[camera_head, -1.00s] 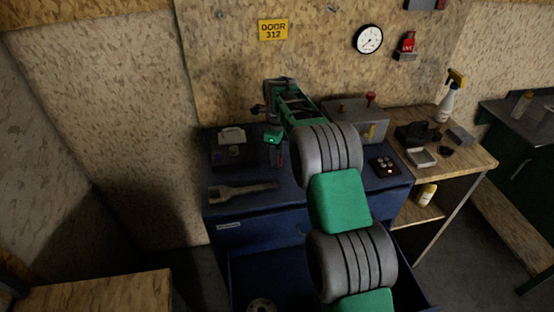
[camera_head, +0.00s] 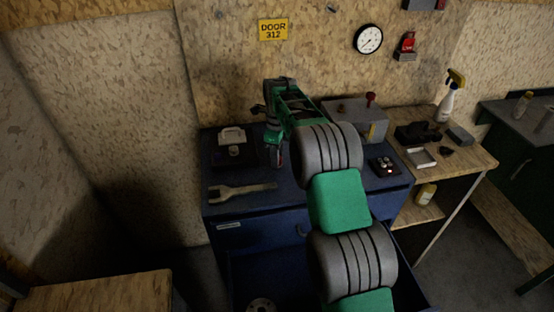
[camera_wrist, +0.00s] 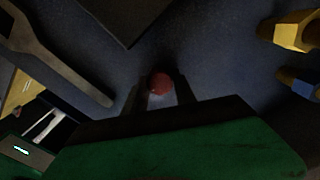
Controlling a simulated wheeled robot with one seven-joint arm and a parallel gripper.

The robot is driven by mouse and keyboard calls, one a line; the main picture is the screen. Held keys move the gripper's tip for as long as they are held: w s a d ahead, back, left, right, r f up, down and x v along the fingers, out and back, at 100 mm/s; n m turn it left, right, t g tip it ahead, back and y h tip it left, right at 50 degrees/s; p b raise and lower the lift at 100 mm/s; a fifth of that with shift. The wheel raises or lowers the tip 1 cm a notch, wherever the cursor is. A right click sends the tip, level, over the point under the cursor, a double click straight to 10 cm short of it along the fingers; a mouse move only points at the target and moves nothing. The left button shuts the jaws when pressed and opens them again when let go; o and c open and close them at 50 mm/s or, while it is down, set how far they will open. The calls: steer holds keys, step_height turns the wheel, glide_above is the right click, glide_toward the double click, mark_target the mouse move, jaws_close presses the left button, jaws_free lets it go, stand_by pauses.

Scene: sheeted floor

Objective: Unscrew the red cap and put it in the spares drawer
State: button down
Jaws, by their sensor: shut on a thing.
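The red cap (camera_wrist: 160,84) shows as a round red top between the two fingers in the wrist view. My gripper (camera_wrist: 160,92) is shut on it, above the dark blue worktop. In the head view my gripper (camera_head: 277,160) points down at the worktop, and the cap is hidden there. What lies under the cap cannot be told. An open blue drawer (camera_head: 240,280) shows at the bottom of the head view, partly behind my arm. A round grey disc (camera_head: 262,304) lies in it. Whether this is the spares drawer cannot be read.
A wrench (camera_head: 240,191) lies near the worktop's front left edge, and a dark box (camera_head: 233,154) with a pale top stands behind it. A grey box (camera_head: 345,112) with a red knob and a button panel (camera_head: 383,167) are at right. A wooden bench (camera_head: 470,158) adjoins.

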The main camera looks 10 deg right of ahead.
steer(key=n+p, duration=0.1)
steer(key=n, duration=0.3)
steer(key=shift+r, duration=0.15)
steer(key=n+p, duration=0.1)
steer(key=n, duration=1.4)
steer(key=shift+n, duration=0.3)
steer(key=c, duration=0.9)
jaws_free()
steer(key=shift+c, duration=1)
